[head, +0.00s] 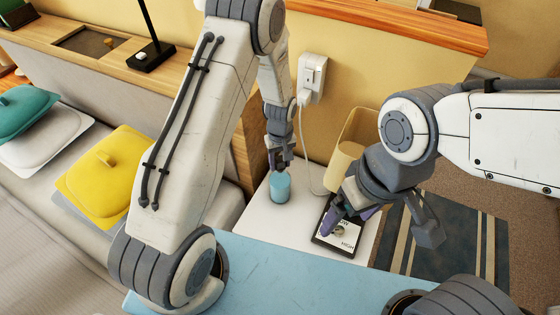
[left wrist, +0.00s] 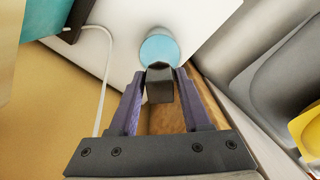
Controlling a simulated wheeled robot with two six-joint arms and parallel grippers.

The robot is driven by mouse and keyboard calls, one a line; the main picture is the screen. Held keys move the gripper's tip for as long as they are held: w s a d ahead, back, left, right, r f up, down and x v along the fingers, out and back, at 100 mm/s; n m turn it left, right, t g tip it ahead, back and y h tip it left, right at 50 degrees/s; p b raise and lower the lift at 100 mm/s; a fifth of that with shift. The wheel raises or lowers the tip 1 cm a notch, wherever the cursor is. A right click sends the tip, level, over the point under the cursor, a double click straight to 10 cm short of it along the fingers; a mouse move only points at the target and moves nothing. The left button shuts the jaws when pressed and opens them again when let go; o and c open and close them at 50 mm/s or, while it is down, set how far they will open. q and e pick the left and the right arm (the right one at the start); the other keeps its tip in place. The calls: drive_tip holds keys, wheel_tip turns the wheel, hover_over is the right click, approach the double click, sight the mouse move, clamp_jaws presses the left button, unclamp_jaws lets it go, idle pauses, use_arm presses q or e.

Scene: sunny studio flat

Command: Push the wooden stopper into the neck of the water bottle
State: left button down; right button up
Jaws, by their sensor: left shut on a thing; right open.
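The light blue water bottle (head: 280,189) stands upright on a white surface (head: 258,222); its round blue shape also shows in the left wrist view (left wrist: 159,46). My left gripper (head: 280,165) is right above it, pointing down. In the left wrist view its purple fingers (left wrist: 158,90) are shut on a dark, blocky piece, seemingly the stopper (left wrist: 159,86). The piece overlaps the bottle's near edge there. It hides the neck, so I cannot tell whether they touch. My right gripper (head: 352,214) is open and empty above the dial panel.
A dial panel (head: 350,244) marked HIGH lies right of the bottle. A beige bin (head: 352,135) stands behind it. A wall socket (head: 312,76) has a white cable hanging down.

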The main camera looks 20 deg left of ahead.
use_arm(q)
drive_tip(key=shift+f, duration=0.25)
idle(0.7)
drive_tip(key=shift+c, duration=1.4)
unclamp_jaws()
drive_tip(key=shift+o, duration=0.4)
drive_tip(key=shift+o, duration=1)
drive_tip(key=shift+r, duration=0.25)
drive_tip(key=shift+r+p, duration=2.75)
drive_tip(key=shift+r, duration=0.6)
